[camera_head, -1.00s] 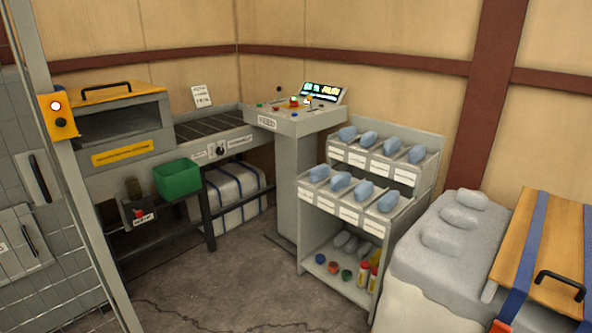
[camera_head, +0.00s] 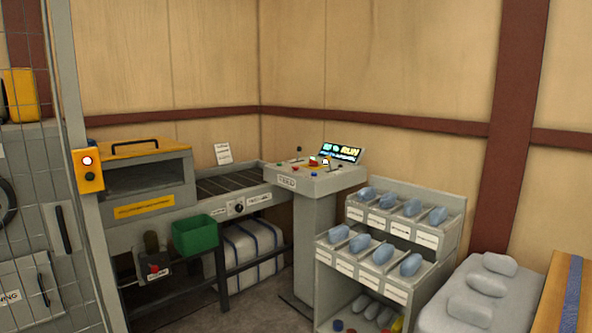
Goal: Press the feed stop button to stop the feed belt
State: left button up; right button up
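A grey control console (camera_head: 325,183) stands at the far end of the feed belt (camera_head: 228,184). Its sloped top carries several small buttons, a larger red button (camera_head: 313,162) on a yellow base, small levers and a lit display (camera_head: 341,154). Its front label is too small to read surely. A second red button (camera_head: 154,268) sits on a small grey box with a label below the belt machine. I cannot tell from the labels which one is the feed stop button. Neither of my grippers is in view.
A green bin (camera_head: 195,235) hangs by the belt. A rack (camera_head: 408,245) of blue pieces stands right of the console. Some floor (camera_head: 262,308) is clear before the console.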

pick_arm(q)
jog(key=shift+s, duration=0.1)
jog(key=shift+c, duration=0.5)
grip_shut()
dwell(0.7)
